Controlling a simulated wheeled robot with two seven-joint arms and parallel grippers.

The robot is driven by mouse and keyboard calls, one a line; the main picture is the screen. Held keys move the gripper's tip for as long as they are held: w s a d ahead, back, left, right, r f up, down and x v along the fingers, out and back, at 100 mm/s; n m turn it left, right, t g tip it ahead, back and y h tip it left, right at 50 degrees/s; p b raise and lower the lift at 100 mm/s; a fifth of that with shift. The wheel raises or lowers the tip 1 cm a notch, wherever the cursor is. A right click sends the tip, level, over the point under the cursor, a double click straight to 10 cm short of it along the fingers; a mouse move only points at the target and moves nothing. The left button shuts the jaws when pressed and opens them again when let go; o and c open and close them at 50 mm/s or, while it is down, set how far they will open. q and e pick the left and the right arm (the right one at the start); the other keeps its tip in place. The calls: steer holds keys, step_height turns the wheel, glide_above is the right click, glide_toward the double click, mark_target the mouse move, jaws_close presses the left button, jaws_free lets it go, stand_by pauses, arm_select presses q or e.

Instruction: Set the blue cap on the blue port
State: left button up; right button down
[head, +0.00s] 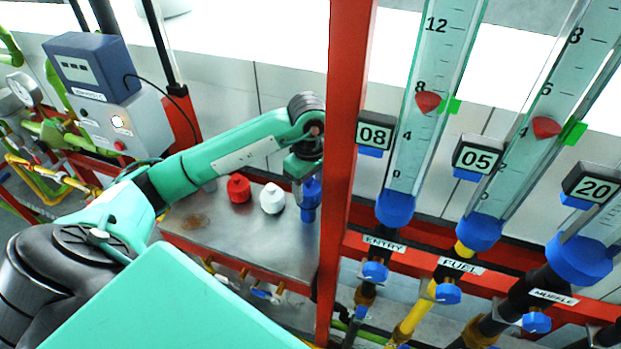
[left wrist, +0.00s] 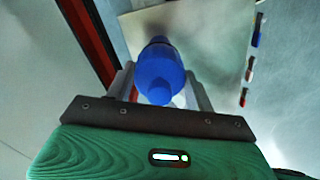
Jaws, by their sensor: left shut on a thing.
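My left gripper (head: 304,182) is shut on the blue cap (head: 311,203) at the right end of a grey metal shelf, close beside a red post. In the left wrist view the blue cap (left wrist: 160,68) sits between the two fingers, with the shelf plate behind it. I cannot tell whether the cap touches the shelf or hangs just above it. A red cap (head: 239,189) and a white cap (head: 272,198) stand upright on the shelf to the left of the gripper. I cannot pick out the blue port with certainty. My right gripper is not in view.
The metal shelf (head: 205,232) has small coloured fittings below its front edge. The upright red post (head: 345,150) stands just right of the gripper. Glass gauge tubes and pipes with blue knobs (head: 375,271) fill the right side.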

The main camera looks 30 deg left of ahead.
mark_target(309, 203)
arm_select(q)
steer(key=shift+f, duration=0.45)
step_height(309, 203, down, 3)
steer(key=shift+r+b, duration=0.2)
steer(key=shift+b, duration=0.6)
steer(key=shift+f+b, duration=0.3)
steer(key=shift+f, duration=0.55)
steer(key=shift+b, duration=0.4)
steer(key=shift+b, duration=0.35)
steer(key=shift+f+b, duration=0.7)
steer(key=o, duration=0.7)
